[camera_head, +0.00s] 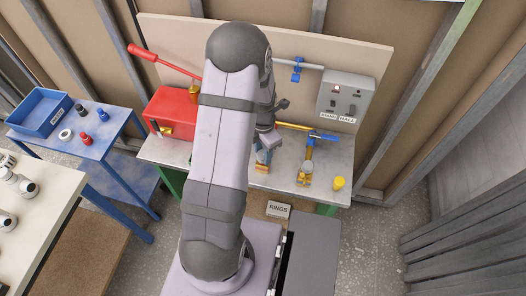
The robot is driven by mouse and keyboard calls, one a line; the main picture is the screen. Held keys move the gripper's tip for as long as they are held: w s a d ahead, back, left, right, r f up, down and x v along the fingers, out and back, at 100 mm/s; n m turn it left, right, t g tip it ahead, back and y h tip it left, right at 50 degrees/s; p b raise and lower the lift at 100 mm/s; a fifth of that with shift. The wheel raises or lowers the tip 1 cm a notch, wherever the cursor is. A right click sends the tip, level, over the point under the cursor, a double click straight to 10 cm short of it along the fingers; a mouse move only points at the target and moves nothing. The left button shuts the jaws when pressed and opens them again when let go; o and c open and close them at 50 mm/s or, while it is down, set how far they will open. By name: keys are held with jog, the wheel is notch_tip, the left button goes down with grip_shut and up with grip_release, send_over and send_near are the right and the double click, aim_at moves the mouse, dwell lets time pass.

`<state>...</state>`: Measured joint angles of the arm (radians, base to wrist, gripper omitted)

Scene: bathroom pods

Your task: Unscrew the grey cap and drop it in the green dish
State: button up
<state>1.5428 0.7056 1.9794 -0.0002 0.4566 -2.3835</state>
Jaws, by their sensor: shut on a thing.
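My gripper (264,150) is low over the bench, just right of my arm, and partly hidden by it. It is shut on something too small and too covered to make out. A small upright fitting (262,167), brownish and blue-grey, shows right under the gripper. I cannot tell a grey cap apart from the gripper here.
A grey switch box (346,96) is on the back board. A blue side table (92,138) stands at left.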

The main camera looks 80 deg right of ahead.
jog(key=shift+n, duration=1.1)
jog(key=shift+n, duration=1.7)
jog(key=o, duration=0.9)
jog(key=shift+o, duration=0.2)
jog(key=shift+m+p, duration=0.3)
jog(key=shift+m, duration=1.5)
